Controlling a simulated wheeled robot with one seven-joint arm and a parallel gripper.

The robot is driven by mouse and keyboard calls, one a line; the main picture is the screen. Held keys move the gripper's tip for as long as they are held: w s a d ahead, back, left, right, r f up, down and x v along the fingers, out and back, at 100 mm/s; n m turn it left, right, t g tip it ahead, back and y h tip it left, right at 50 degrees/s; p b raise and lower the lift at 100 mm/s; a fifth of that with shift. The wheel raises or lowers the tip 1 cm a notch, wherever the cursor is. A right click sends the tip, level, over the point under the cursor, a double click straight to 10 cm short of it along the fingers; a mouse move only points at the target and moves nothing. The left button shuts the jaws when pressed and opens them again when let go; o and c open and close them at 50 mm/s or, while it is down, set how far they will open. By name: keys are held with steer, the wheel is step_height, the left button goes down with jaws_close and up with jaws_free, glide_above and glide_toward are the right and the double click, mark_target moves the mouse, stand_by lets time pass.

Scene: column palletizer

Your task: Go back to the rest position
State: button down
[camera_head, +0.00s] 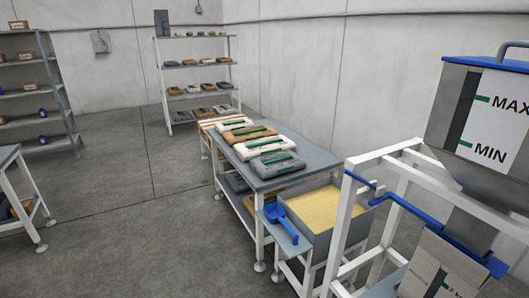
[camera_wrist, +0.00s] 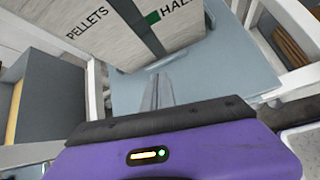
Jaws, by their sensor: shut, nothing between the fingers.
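My gripper (camera_wrist: 158,90) shows in the wrist view as two thin grey fingers in front of a purple body; they are shut with nothing between them. A pale bag or box marked PELLETS (camera_wrist: 110,28) stands just beyond the fingers, on a light blue-grey surface (camera_wrist: 232,62). I cannot tell whether the fingertips touch it. In the head view, my gripper is not in view. A similar printed bag or box (camera_head: 425,275) sits under the spout of the hopper (camera_head: 490,105) at lower right, partly cut off by the picture edge.
A white frame (camera_head: 350,215) with a blue lever stands around the hopper. Beside it are a tray of yellow grains (camera_head: 345,195) and a blue scoop (camera_head: 278,218). A table (camera_head: 235,158) holds several bags. Shelves stand at the back; open floor (camera_head: 130,220) lies at left.

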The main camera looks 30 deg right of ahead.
steer(key=w+a+r+m+t, duration=0.3)
steer(key=w+r+m+t, duration=0.1)
steer(key=w+r+m, duration=0.15)
steer(key=s+a+r+m+t+y, duration=0.1)
steer(key=a+r+m+t, duration=0.25)
steer(key=a, duration=0.55)
steer(key=s+a+r+m+t+y, duration=0.1)
steer(key=s+a+r+m+t, duration=0.25)
steer(key=a, duration=0.65)
steer(key=s+a+r+m+t+y, duration=0.2)
steer(key=s+a+r+y, duration=0.5)
steer(key=s+a+r, duration=1.1)
steer(key=s+a+m, duration=0.1)
steer(key=s+a, duration=0.2)
steer(key=shift+s+a+r+y, duration=0.15)
steer(key=shift+s+a+y, duration=0.15)
